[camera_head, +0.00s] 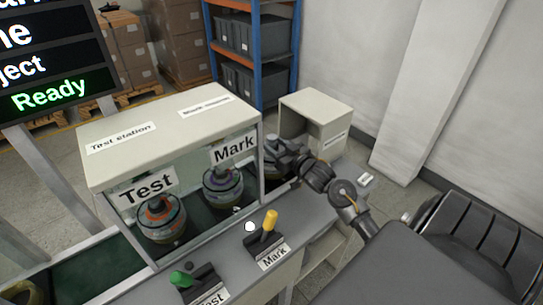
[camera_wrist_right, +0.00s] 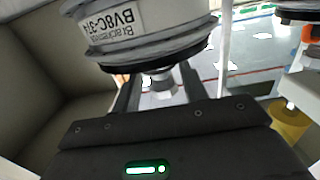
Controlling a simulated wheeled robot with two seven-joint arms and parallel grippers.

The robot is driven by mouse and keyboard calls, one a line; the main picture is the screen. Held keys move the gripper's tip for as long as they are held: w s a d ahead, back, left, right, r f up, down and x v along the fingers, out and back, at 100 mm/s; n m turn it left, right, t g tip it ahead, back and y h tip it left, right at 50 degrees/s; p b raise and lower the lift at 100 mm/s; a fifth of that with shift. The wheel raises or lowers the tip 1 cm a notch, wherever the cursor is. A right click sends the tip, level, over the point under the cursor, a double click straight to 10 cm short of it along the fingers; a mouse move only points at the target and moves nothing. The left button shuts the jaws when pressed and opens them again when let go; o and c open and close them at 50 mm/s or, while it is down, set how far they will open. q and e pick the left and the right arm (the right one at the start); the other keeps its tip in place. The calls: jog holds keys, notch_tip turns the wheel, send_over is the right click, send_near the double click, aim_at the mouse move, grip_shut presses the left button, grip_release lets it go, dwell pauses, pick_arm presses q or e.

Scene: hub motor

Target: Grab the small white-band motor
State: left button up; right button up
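A motor with a white labelled band (camera_wrist_right: 150,22) fills the top of the right wrist view, its print upside down. A short pale shaft (camera_wrist_right: 160,82) sticks out of its dark flange between the two fingers of my right gripper (camera_wrist_right: 160,95). I cannot tell whether the fingers touch the shaft. In the head view my right gripper (camera_head: 275,155) is between the station and the beige box, and it hides most of what is at its fingers. One motor (camera_head: 160,220) sits in the Test bay and another (camera_head: 222,187) in the Mark bay. My left gripper is not seen.
The beige test station (camera_head: 170,120) stands left of my right gripper. An open beige box (camera_head: 318,115) is close behind it at right. A yellow handle (camera_head: 270,222) and a green handle (camera_head: 180,278) rise from the front ledge. The sign reads Ready.

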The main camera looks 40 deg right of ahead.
aim_at(276, 149)
grip_shut()
jog(key=shift+w+d+r, duration=0.1)
jog(key=shift+r, duration=0.1)
jog(key=shift+r, duration=0.1)
jog(key=shift+r, duration=0.35)
notch_tip(276, 149, up, 9)
jog(key=shift+r, duration=0.15)
